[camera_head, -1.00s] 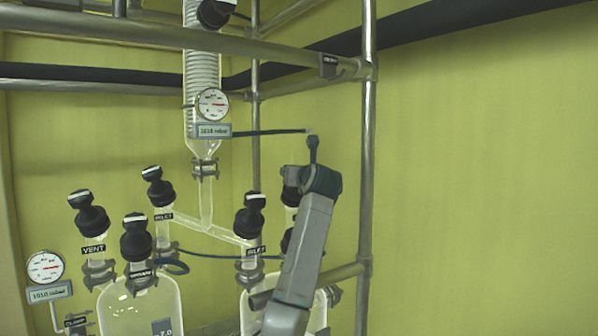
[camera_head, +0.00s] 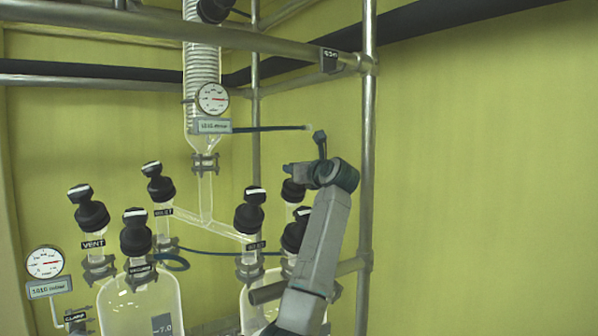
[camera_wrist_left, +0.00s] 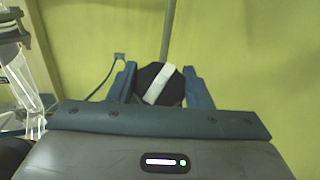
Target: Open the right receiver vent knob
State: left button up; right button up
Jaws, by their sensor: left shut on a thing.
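My left gripper (camera_head: 292,172) is at the black knob (camera_head: 293,191) behind the right receiver. In the left wrist view the blue fingers of the gripper (camera_wrist_left: 160,85) stand on both sides of a round black knob (camera_wrist_left: 172,94) with a white bar lying diagonally across its top. The fingers are shut on this knob. Its label is hidden from the head view. The right receiver (camera_head: 255,308) is a glass vessel partly covered by my left arm. My right gripper is in neither view.
A second black knob (camera_head: 296,232) sits just below, beside my forearm. The inlet knob (camera_head: 249,212) stands to the left. A vertical steel post (camera_head: 367,200) is close on the right. A condenser (camera_head: 203,70) with a gauge (camera_head: 213,98) hangs above left.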

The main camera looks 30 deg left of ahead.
pick_arm(q)
jog(key=n+g+y, duration=0.1)
jog(key=n+g, duration=0.2)
jog(key=shift+p, duration=0.3)
jog(key=shift+n+g+y, duration=0.3)
jog(key=shift+n+g, duration=0.2)
jog(key=shift+n, duration=0.2)
jog(key=o, duration=1)
